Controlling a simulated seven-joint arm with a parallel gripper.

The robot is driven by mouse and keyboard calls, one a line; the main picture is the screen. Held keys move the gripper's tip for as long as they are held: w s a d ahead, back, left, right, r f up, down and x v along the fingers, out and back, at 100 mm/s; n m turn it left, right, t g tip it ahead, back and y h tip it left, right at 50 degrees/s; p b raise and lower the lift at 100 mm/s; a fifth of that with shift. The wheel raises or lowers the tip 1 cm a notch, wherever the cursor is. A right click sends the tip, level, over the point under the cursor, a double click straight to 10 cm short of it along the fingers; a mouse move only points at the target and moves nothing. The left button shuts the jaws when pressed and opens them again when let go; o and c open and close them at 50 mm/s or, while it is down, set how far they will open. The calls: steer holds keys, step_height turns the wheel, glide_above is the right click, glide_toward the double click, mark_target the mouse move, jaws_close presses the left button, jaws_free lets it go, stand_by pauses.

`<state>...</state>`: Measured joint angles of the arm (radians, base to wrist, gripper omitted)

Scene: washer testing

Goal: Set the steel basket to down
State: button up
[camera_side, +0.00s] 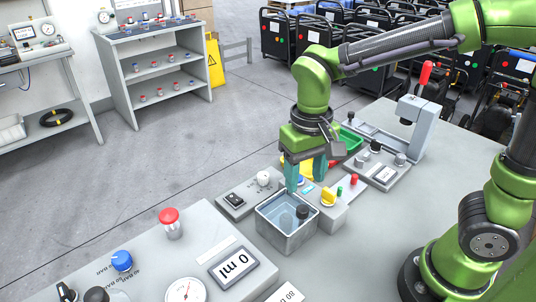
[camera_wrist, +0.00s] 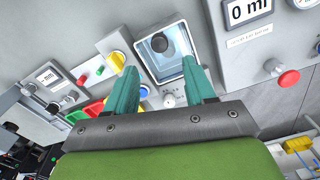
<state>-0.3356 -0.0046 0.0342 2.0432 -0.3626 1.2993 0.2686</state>
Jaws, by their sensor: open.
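A square steel-walled tank (camera_side: 266,226) with clear bluish liquid stands on the bench below my gripper, and it also shows in the wrist view (camera_wrist: 196,47). A black round knob (camera_side: 302,212) stands inside it toward the right; it also shows near the far wall in the wrist view (camera_wrist: 159,43). I cannot tell a separate steel basket from the tank, nor how high it sits. My gripper (camera_side: 306,177) has teal fingers, open and empty, above and behind the tank. In the wrist view the fingertips (camera_wrist: 160,68) are spread on either side of the tank's near part.
A panel with a yellow knob (camera_side: 328,197) and red and green buttons adjoins the tank's right. A white-knobbed switch box (camera_side: 236,200) stands left. A "0 ml" display (camera_side: 233,264) and red button (camera_side: 169,216) are in front.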

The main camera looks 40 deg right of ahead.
step_height(320, 180, up, 8)
steer(key=shift+r, duration=0.15)
stand_by(0.3)
steer(key=s+d+f+m+t+y, duration=0.1)
steer(key=s+d+f+t+y, duration=0.1)
steer(key=s+d+t, duration=0.3)
steer(key=d+t, duration=0.2)
steer(key=d, duration=0.1)
steer(key=shift+s, duration=0.4)
stand_by(1.1)
